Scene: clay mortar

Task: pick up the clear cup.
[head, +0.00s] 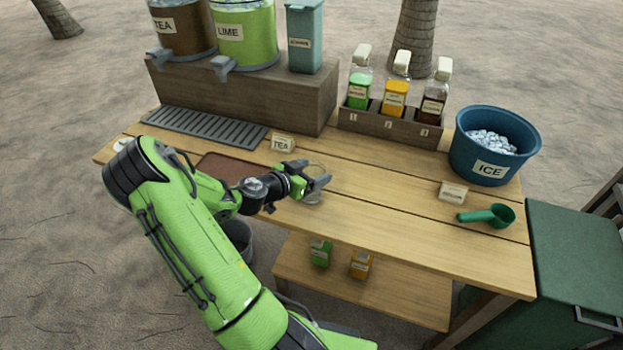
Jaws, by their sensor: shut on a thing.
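The clear cup (313,197) is upright at the middle of the wooden table, near its front edge. It is small and see-through, so its outline is faint. My gripper (318,182) reaches it from the left and is shut on the cup, with its fingers around the cup's side. Part of the cup is hidden by the fingers. I cannot tell whether the cup's base touches the table.
A TEA sign (283,143) stands behind my gripper. A brown tray (232,168) lies left, partly behind my arm. A bottle rack (390,124), blue ICE bucket (493,146) and green scoop (490,215) are right.

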